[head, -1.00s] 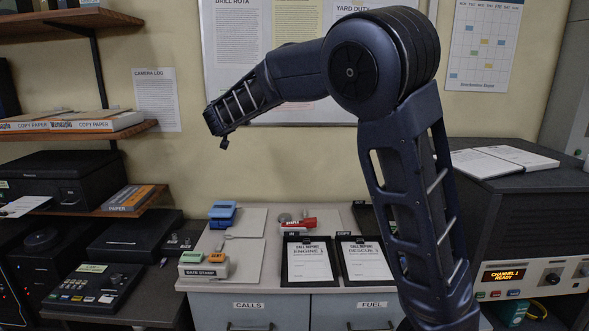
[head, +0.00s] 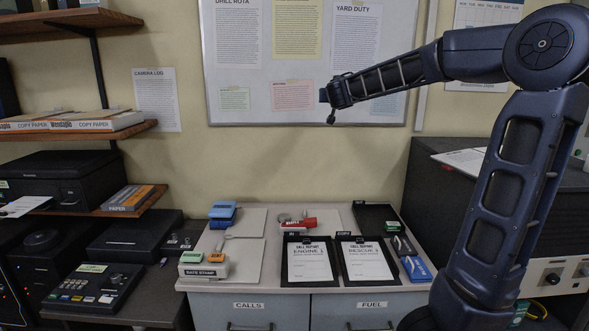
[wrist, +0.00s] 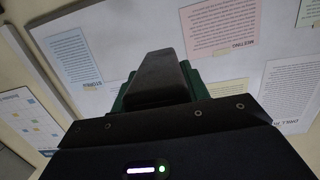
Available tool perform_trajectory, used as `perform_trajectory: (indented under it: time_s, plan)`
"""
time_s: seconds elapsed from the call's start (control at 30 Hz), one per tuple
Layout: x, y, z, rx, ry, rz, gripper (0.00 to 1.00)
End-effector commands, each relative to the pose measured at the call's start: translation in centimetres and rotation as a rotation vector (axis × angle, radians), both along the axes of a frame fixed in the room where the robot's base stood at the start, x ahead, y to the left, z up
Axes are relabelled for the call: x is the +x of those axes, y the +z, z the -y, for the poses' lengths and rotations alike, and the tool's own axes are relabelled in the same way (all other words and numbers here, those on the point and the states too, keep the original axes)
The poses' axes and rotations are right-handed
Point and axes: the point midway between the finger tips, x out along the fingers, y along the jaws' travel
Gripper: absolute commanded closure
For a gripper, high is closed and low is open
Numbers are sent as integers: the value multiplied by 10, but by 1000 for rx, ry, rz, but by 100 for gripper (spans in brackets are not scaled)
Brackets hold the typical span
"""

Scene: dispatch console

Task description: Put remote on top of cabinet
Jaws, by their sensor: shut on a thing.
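My gripper (head: 331,116) is raised in front of the whiteboard, well above the counter. In the wrist view my gripper (wrist: 162,65) is shut on a dark green thing (wrist: 197,84), which shows on both sides of the dark finger. The finger hides most of it, so I cannot confirm that it is the remote. No other remote is plain in view. A grey drawer cabinet (head: 290,313) marked CALLS and FUEL stands below, with a crowded top. A dark cabinet (head: 427,185) stands at the right, partly behind my arm.
Two clipboards (head: 309,263) (head: 367,261), a date stamp box (head: 203,271), a blue stapler-like thing (head: 417,268) and a black tray (head: 377,218) crowd the drawer cabinet's top. An open book (head: 462,160) lies on the dark cabinet. Shelves (head: 80,131) are at the left.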

Motion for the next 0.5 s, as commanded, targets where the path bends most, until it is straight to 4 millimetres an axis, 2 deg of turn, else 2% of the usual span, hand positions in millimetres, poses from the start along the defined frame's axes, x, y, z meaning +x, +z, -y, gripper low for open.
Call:
perform_trajectory:
  time_s: [0.03, 0.2, 0.3, 0.5]
  plan:
    - [2, -2, 20, 6, -2, -2, 84]
    - [5, -11, 72, 6, 3, -1, 84]
    - [6, -17, 98, 5, 6, -2, 84]
    - [6, -26, 130, 3, 14, -1, 84]
